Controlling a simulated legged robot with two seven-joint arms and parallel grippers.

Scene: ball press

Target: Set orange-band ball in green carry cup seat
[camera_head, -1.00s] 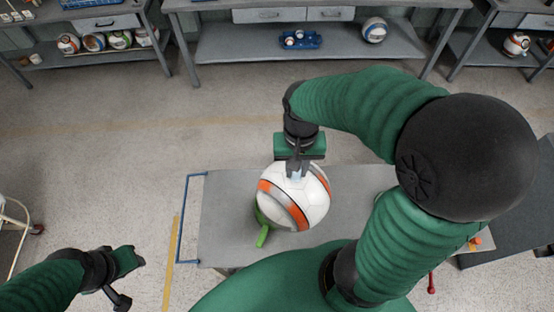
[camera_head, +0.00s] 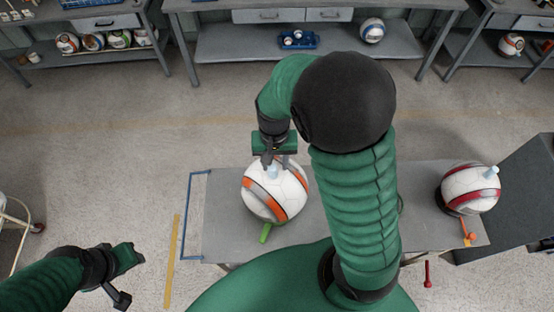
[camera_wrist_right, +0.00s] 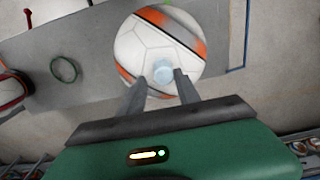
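The orange-band ball (camera_head: 277,195) is white with orange and grey bands and a pale blue knob on top. It sits on the grey table's left part, with a green handle (camera_head: 265,233) sticking out under its front. The green cup seat is otherwise hidden beneath the ball. My right gripper (camera_head: 276,163) is just above the ball, its fingers spread on either side of the knob. The wrist view shows the knob (camera_wrist_right: 163,72) between the fingertips, with gaps visible. My left gripper (camera_head: 128,275) is low at the left, away from the table; its finger opening is unclear.
A red-band ball (camera_head: 470,188) rests on an orange-handled holder at the table's right. A thin green ring (camera_wrist_right: 64,69) lies on the table between the balls. A blue frame (camera_head: 186,215) borders the left edge. Shelves with balls stand behind.

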